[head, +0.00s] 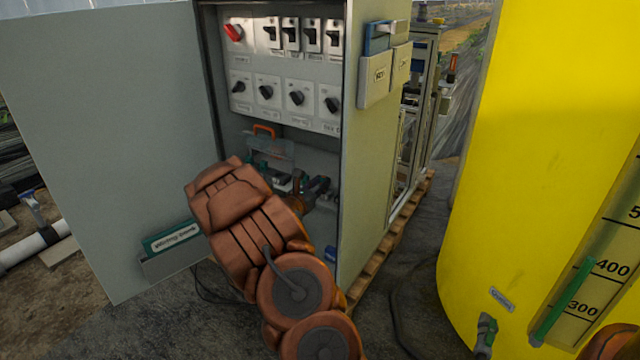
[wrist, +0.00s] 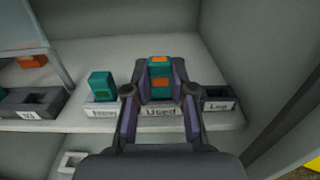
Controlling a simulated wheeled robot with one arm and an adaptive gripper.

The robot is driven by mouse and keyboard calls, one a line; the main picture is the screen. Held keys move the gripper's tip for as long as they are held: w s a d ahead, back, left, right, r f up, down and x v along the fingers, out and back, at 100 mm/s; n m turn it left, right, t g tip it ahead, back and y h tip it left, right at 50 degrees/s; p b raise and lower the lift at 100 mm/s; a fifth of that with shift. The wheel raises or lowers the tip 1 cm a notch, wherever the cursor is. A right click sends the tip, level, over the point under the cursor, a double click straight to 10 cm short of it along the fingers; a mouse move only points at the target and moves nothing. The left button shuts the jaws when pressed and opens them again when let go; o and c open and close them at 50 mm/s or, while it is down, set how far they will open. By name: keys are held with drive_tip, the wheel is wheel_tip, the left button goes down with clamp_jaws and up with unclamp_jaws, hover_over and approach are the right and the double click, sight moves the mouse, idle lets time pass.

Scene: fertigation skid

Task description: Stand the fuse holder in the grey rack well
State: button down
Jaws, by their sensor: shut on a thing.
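In the wrist view my gripper (wrist: 160,82) is shut on a teal and orange fuse holder (wrist: 160,67), held upright between the two fingers. It is in front of or over the white-fronted well labelled "Used" (wrist: 161,110); I cannot tell whether its base is in that well. Another teal fuse holder (wrist: 101,84) stands in the "New" well (wrist: 103,110) to the left. A dark grey rack well (wrist: 30,103) with a small label lies further left on the same shelf.
A well labelled "Low" (wrist: 218,103) lies to the right on the shelf (wrist: 70,125). Orange pieces lie further back left. The cabinet (head: 376,180) stands open, with its door (head: 110,130) at left and switches above. A yellow tank (head: 540,150) stands at right.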

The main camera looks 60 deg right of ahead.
drive_tip(key=shift+f, duration=0.65)
idle(0.3)
drive_tip(key=c, duration=0.9)
unclamp_jaws()
drive_tip(key=shift+a, duration=0.15)
drive_tip(key=a, duration=1.1)
drive_tip(key=shift+s+a, duration=0.3)
drive_tip(key=shift+a, duration=0.05)
